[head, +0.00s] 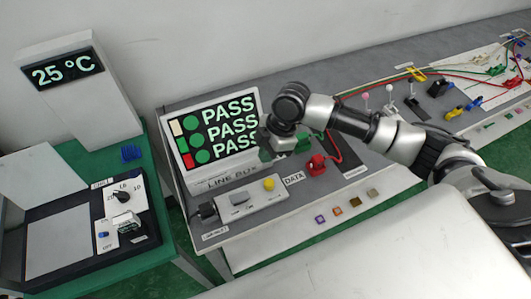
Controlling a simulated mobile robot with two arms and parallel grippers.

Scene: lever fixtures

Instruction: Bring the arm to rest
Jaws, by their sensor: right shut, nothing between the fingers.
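My right arm comes in from the right and reaches over the grey bench. Its right gripper (268,152) points down and left, just in front of the right edge of the tilted display (212,132). The gripper is shut with nothing seen in it, and its fingertips are small and partly hard to make out. The display reads PASS on three lines. A red plug (316,165) with a red cable sits on the bench right of the gripper. My left gripper is not in view.
A control box with a yellow button (269,184) and a grey switch stands in front of the display. Lever fixtures (388,97) and a cabled board (490,80) lie behind my arm. A green table (158,262) at left holds a dial panel (122,198) and a 25 °C readout (62,70).

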